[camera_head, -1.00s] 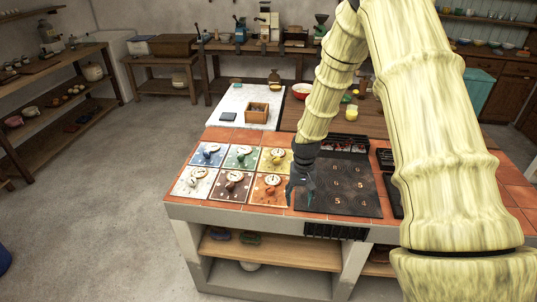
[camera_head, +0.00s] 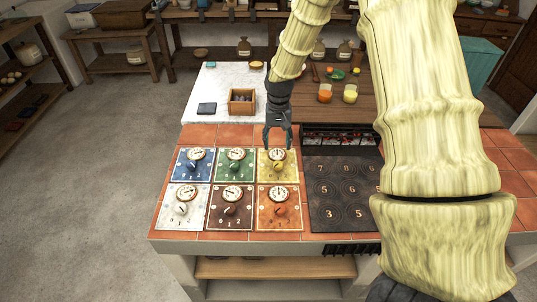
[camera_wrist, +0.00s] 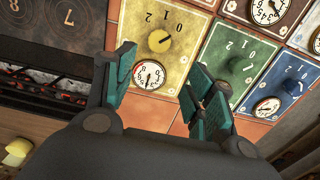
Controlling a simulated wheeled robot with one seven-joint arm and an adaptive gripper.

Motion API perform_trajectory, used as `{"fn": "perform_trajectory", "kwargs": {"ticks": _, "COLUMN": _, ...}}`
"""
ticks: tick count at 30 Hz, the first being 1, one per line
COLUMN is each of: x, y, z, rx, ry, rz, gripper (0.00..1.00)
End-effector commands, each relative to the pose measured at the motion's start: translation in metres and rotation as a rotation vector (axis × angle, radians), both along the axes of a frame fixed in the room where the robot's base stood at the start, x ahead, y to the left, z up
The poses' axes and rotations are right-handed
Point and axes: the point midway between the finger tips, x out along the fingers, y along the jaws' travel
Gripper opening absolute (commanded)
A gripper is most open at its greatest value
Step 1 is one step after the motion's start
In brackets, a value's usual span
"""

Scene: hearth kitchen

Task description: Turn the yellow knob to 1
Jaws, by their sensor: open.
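The yellow panel (camera_head: 263,172) is at the back right of a two-row block of coloured panels. Its yellow knob (camera_head: 278,167) sits below a round white dial. In the wrist view the yellow knob (camera_wrist: 159,40) lies beyond the fingertips, near the printed 0, 1 and 2; I cannot surely tell which it points to. My gripper (camera_head: 277,138) is open and empty above the back edge of the yellow panel. In the wrist view my gripper's two teal fingers (camera_wrist: 163,88) stand apart on either side of the dial, not touching the knob.
The green panel (camera_head: 222,172) is left of the yellow one, the orange panel (camera_head: 265,222) in front. The black numbered stove top (camera_head: 340,195) is close on the right. A wooden box (camera_head: 241,101) stands behind on a white slab. Red tiles (camera_head: 235,134) behind the panels are clear.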

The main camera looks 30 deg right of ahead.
Motion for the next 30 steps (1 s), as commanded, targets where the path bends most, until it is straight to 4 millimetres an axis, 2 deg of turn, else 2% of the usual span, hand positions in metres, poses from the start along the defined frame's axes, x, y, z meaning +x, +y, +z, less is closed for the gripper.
{"fn": "perform_trajectory", "kwargs": {"ticks": 4, "x": -0.012, "y": 0.002, "z": -0.004, "rx": 0.002, "ry": -0.008, "rz": 0.003, "gripper": 0.54}}
{"fn": "perform_trajectory", "kwargs": {"ticks": 8, "x": -0.016, "y": 0.002, "z": -0.018, "rx": 0.003, "ry": -0.010, "rz": 0.001, "gripper": 0.54}}
{"fn": "perform_trajectory", "kwargs": {"ticks": 16, "x": 0.003, "y": 0.000, "z": -0.062, "rx": 0.000, "ry": 0.010, "rz": 0.000, "gripper": 0.54}}
{"fn": "perform_trajectory", "kwargs": {"ticks": 21, "x": 0.008, "y": 0.001, "z": -0.086, "rx": 0.001, "ry": 0.016, "rz": 0.002, "gripper": 0.54}}
{"fn": "perform_trajectory", "kwargs": {"ticks": 30, "x": 0.001, "y": -0.002, "z": -0.105, "rx": 0.000, "ry": 0.010, "rz": -0.003, "gripper": 0.54}}
